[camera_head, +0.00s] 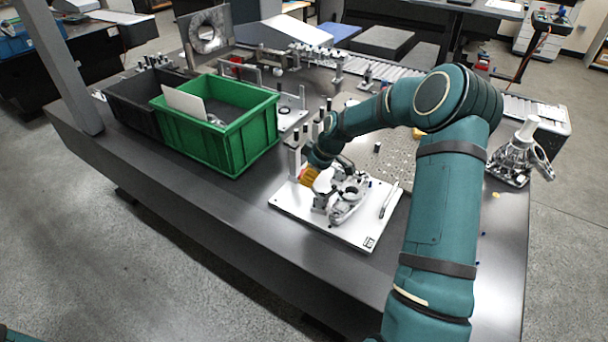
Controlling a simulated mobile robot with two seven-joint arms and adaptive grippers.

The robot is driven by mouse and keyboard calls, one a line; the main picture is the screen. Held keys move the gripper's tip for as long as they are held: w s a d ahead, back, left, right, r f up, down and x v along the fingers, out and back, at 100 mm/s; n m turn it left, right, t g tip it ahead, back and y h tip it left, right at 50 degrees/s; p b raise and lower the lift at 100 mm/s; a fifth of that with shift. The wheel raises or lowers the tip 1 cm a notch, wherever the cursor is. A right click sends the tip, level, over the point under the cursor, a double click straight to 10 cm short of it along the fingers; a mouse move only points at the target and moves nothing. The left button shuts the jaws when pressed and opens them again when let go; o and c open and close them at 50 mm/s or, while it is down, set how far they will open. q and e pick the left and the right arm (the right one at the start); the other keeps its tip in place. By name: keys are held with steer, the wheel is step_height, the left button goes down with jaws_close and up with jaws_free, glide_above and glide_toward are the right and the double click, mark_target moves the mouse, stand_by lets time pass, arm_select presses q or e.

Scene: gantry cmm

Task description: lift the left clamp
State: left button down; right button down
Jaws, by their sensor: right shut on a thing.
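A white base plate (341,233) lies near the front edge of the dark table. It carries a grey cast metal part (349,197) with a round ring. At the plate's left side is the left clamp, with an orange-yellow grip (309,177). My right gripper (314,171) reaches over the plate from the right and is shut at this grip; its fingertips are small and partly hidden by the wrist. A thin light tool or bar (389,202) lies on the plate's right side. My left gripper is out of view.
A green bin (212,150) with a pale sheet in it and a black bin (135,101) stand left of the plate. Upright posts stand just behind the plate. A perforated plate (400,152) lies behind my right arm. A metal device (513,160) stands at right. The front-left table surface is clear.

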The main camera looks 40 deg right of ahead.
steer(key=shift+s+d+f, duration=0.1)
steer(key=shift+s+d, duration=0.2)
steer(key=shift+s, duration=0.15)
steer(key=shift+s+f, duration=0.1)
stand_by(1.1)
